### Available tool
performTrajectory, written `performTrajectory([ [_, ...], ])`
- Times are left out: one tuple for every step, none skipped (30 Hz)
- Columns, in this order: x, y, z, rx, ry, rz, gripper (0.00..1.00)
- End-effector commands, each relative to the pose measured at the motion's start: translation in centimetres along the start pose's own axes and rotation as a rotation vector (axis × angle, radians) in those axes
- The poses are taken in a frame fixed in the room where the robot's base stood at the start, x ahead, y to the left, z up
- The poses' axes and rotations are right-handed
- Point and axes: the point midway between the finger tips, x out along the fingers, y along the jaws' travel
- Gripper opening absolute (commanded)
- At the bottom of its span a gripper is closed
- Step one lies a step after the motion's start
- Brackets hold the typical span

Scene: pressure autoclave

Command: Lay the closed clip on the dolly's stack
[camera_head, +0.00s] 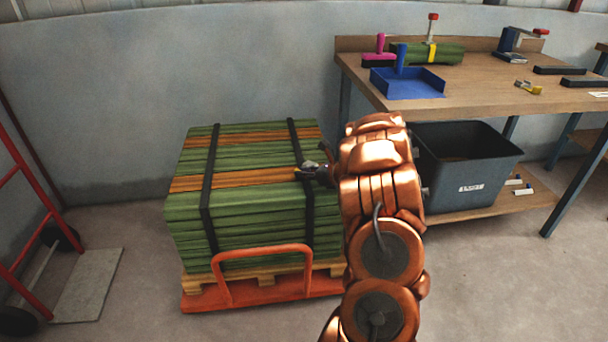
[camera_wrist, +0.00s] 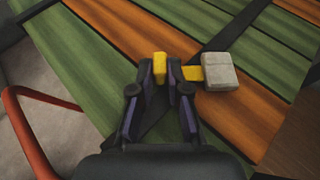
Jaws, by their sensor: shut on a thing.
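My gripper (camera_wrist: 172,84) is shut on the clip (camera_wrist: 221,72), a small piece with yellow parts and a pale grey block. The grey block sticks out to the right of the fingers in the wrist view. In the head view my gripper (camera_head: 314,172) is over the right part of the stack (camera_head: 245,190) of green and orange boards, by the right black strap. I cannot tell whether the clip touches the boards. The stack sits on a wooden pallet on the orange dolly (camera_head: 265,291). My arm hides part of the stack's right side.
A workbench (camera_head: 490,80) at the right carries a blue tray (camera_head: 410,90), a green bundle (camera_head: 430,53), clamps and another yellow-grey clip (camera_head: 529,87). A dark bin (camera_head: 465,170) stands below. A red hand truck (camera_head: 30,200) is at the left.

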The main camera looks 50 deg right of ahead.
Motion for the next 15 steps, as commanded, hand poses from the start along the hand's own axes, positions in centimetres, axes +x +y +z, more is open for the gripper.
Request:
performTrajectory([
  [-0.01, 0.0, 0.03, 0.0, 0.0, 0.0, 0.0],
  [-0.01, 0.0, 0.02, 0.0, 0.0, 0.0, 0.0],
  [0.02, -0.01, -0.04, 0.0, 0.0, 0.0, 0.0],
  [0.04, -0.01, -0.1, -0.001, 0.0, 0.0, 0.0],
  [0.07, -0.01, -0.17, -0.001, 0.0, 0.0, 0.0],
  [0.1, -0.01, -0.24, -0.001, 0.0, 0.0, 0.0],
  [0.11, -0.01, -0.28, -0.001, 0.0, 0.0, 0.0],
  [0.13, -0.02, -0.32, -0.001, 0.0, 0.0, 0.0],
  [0.15, -0.01, -0.37, -0.001, 0.0, 0.0, 0.0],
  [0.16, -0.02, -0.41, -0.001, 0.0, 0.0, 0.0],
  [0.18, -0.02, -0.44, -0.001, 0.0, 0.0, 0.0],
  [0.2, -0.02, -0.5, -0.001, 0.001, 0.0, 0.0],
  [0.22, -0.02, -0.53, -0.001, 0.0, 0.0, 0.0],
  [0.23, -0.02, -0.57, -0.001, 0.001, -0.001, 0.0],
  [0.25, -0.02, -0.62, -0.001, 0.001, 0.0, 0.0],
])
